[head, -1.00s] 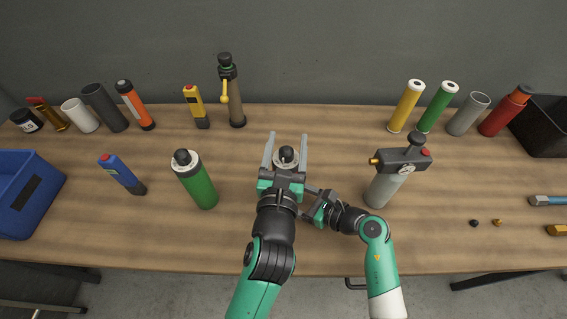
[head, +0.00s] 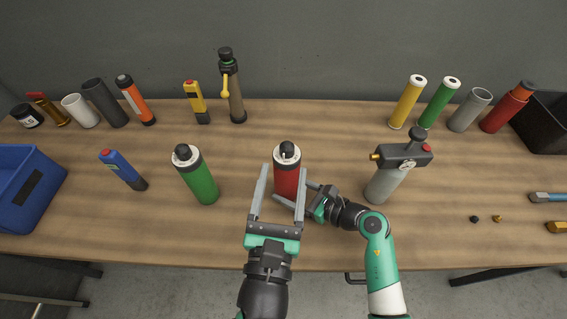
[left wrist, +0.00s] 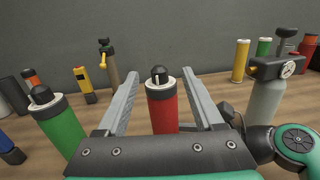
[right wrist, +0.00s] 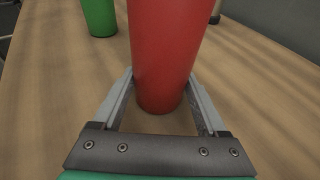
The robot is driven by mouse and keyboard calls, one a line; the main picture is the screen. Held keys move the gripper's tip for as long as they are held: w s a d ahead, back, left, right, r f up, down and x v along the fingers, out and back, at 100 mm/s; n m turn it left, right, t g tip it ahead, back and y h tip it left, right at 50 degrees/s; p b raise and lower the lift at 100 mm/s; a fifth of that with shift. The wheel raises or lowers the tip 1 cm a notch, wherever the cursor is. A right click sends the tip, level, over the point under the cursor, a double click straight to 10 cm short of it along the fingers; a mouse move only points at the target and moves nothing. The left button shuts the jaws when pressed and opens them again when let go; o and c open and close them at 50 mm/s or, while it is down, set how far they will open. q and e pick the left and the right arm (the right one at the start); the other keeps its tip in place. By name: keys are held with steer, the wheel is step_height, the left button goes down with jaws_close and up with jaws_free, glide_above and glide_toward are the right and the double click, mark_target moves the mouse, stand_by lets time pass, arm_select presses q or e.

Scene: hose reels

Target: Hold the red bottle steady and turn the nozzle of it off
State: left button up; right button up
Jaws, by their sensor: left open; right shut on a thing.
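The red bottle (head: 287,178) stands upright near the middle of the table, with a white collar and a black nozzle (head: 287,150) on top. It also shows in the left wrist view (left wrist: 162,106). My right gripper (head: 302,198) is shut on the lower part of the bottle from the right; in the right wrist view its fingers (right wrist: 160,95) lie on both sides of the red body. My left gripper (head: 277,188) is open and empty, on the near side of the bottle. In the left wrist view the nozzle (left wrist: 159,74) shows between its spread fingers, apart from them.
A green bottle (head: 199,178) stands to the left and a grey canister with a gauge (head: 385,183) to the right. A blue bin (head: 25,190) is at the left edge. Several tubes and tools line the back. The table between the red and green bottles is clear.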

mark_target(288, 141)
arm_select(q)
steer(key=s+r+m+t+h, duration=0.1)
steer(key=s+r+m+t, duration=0.25)
steer(key=r, duration=0.35)
steer(key=s+r+m+t+h, duration=0.1)
steer(key=s+r+m+t, duration=0.25)
steer(key=r, duration=0.35)
steer(key=s+d+r+m+g+h, duration=0.1)
steer(key=s+d+m+g+h, duration=0.2)
steer(key=m+h, duration=0.55)
steer(key=s+d+m+g+h, duration=0.15)
steer(key=d+m+h, duration=0.35)
steer(key=m, duration=0.6)
steer(key=w+d+f+m+g+y, duration=0.4)
steer(key=w+f+m+g, duration=0.15)
steer(key=f+m, duration=0.5)
steer(key=w+a+f+n+t+y, duration=0.1)
steer(key=w+a+f+y, duration=0.2)
steer(key=a+y, duration=0.3)
steer(key=w+a+f+t+y, duration=0.1)
steer(key=w+a+f+y, duration=0.2)
steer(key=a+y, duration=0.3)
steer(key=shift+h, duration=0.25)
steer(key=w, duration=0.8)
steer(key=w+d, duration=0.1)
steer(key=w, duration=0.3)
steer(key=shift+f, duration=0.2)
steer(key=shift+c, duration=0.3)
